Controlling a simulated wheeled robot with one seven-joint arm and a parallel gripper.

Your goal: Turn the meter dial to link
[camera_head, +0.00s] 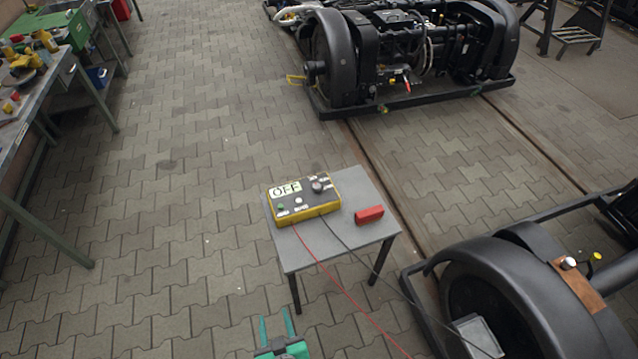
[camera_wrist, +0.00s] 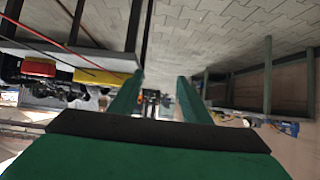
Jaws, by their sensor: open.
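The yellow meter (camera_head: 303,199) with a dark top lies on a small grey table. Its display reads OFF. A green button and a white button are on the meter's front left. My gripper (camera_head: 276,322) is open and empty, low in front of the table and apart from the meter. In the wrist view my gripper's green fingers (camera_wrist: 158,88) are spread, and the meter's yellow side (camera_wrist: 102,77) shows upside down at left.
The small table (camera_head: 340,247) also bears a red block (camera_head: 369,215). Red and black leads run from the meter toward the lower right bogie (camera_head: 520,290). Another bogie (camera_head: 400,60) stands behind. A workbench (camera_head: 45,95) is at left. Paved floor left of the table is clear.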

